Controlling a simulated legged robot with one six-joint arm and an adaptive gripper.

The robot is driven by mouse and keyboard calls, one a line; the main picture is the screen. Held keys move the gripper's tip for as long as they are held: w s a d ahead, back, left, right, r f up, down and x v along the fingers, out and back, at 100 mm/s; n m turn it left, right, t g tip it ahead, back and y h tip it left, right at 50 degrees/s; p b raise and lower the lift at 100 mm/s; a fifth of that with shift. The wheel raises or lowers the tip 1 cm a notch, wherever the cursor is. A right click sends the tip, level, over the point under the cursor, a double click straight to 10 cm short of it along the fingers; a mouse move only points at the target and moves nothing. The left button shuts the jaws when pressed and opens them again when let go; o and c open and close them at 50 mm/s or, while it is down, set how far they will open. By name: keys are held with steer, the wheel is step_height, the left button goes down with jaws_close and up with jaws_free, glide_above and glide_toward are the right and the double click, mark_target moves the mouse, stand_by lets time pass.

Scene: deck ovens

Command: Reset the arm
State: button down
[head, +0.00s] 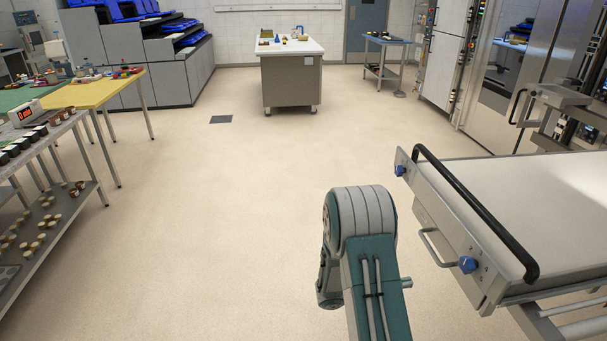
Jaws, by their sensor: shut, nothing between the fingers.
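My arm (372,270) rises from the bottom edge of the head view, right of centre. It has a teal link with thin cables along it and a rounded grey joint at its top. A darker part of the arm shows low behind the joint on its left side. My gripper and its fingers do not show in this view. The arm touches nothing that I can see.
A wheeled loader (480,185) with a black handle and blue knobs stands close on the right. A steel rack table (45,150) and a yellow table (95,93) stand left. A white-topped counter (290,75) stands ahead. The floor (230,200) between is clear.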

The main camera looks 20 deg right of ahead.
steer(key=s+a+r+m+y, duration=0.65)
steer(key=a+r+m, duration=0.25)
steer(key=r, duration=0.3)
steer(key=s+a+r+m+t+y, duration=0.3)
steer(key=a+r+t+y, duration=0.2)
steer(key=a, duration=0.5)
steer(key=s+a+r+m+t+y, duration=0.3)
steer(key=s+a+r+t+y, duration=0.1)
steer(key=a, duration=0.6)
steer(key=shift+r+t+y, duration=0.5)
steer(key=shift+r+y, duration=0.4)
steer(key=shift+y, duration=0.05)
